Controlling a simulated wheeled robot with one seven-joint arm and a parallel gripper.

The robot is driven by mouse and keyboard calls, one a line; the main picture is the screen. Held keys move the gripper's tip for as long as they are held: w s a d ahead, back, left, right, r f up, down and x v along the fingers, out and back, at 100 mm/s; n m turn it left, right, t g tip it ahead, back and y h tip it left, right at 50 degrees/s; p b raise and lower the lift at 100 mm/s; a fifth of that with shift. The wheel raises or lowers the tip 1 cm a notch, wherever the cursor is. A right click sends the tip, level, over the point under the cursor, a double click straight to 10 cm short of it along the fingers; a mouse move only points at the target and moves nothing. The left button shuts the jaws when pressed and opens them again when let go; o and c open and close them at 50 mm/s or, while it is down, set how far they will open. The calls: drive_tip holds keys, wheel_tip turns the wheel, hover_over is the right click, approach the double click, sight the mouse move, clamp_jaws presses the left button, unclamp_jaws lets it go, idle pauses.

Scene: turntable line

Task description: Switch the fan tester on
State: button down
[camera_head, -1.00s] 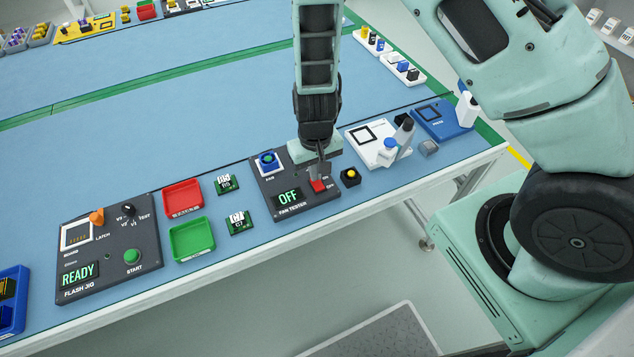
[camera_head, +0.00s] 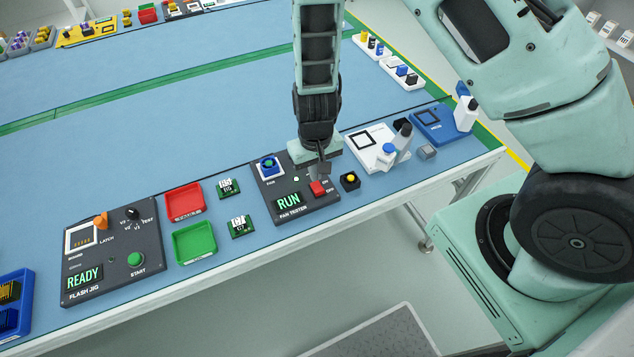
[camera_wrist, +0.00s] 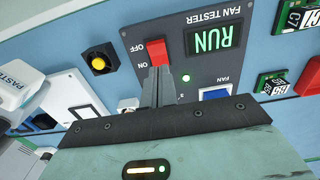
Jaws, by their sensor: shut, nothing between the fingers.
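The fan tester (camera_head: 296,207) is a dark box on the blue bench. Its display (camera_head: 289,203) reads RUN in green, and a small green light (camera_head: 296,179) is lit. Its red rocker switch (camera_head: 318,188) has ON and OFF labels beside it; it also shows in the wrist view (camera_wrist: 156,52). A blue fan (camera_head: 269,165) sits in the tester's fan spot. My gripper (camera_head: 324,168) is above the tester, pointing down, its fingers shut and empty. In the wrist view the fingertips (camera_wrist: 156,72) are at the switch's ON end; whether they touch it I cannot tell.
A black block with a yellow button (camera_head: 350,180) stands just right of the tester. Two green boards (camera_head: 240,227), a red tray (camera_head: 184,199) and a green tray (camera_head: 195,243) lie left. The flash jig (camera_head: 112,250), reading READY, is farther left. A white station (camera_head: 371,150) stands right.

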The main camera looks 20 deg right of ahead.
sight(315, 185)
wheel_tip(315, 185, up, 5)
drive_tip(key=p, duration=0.3)
drive_tip(key=shift+f, duration=0.2)
idle(0.4)
drive_tip(key=s+a+r+n+y, duration=0.1)
drive_tip(key=s+a+r+n, duration=0.2)
drive_tip(key=r, duration=0.4)
drive_tip(key=s+a+r, duration=0.3)
drive_tip(key=s+r, duration=0.2)
drive_tip(key=r, duration=0.1)
drive_tip(key=s+a+r+n+y, duration=0.1)
drive_tip(key=s+a+r+n, duration=0.15)
drive_tip(key=s+r, duration=0.35)
drive_tip(key=s+d+r+n+h, duration=0.1)
drive_tip(key=s+d+r+n, duration=0.1)
drive_tip(key=s+r, duration=0.3)
drive_tip(key=shift+s+r+b, duration=0.3)
drive_tip(key=shift+s+b, duration=0.15)
drive_tip(key=shift+s, duration=0.1)
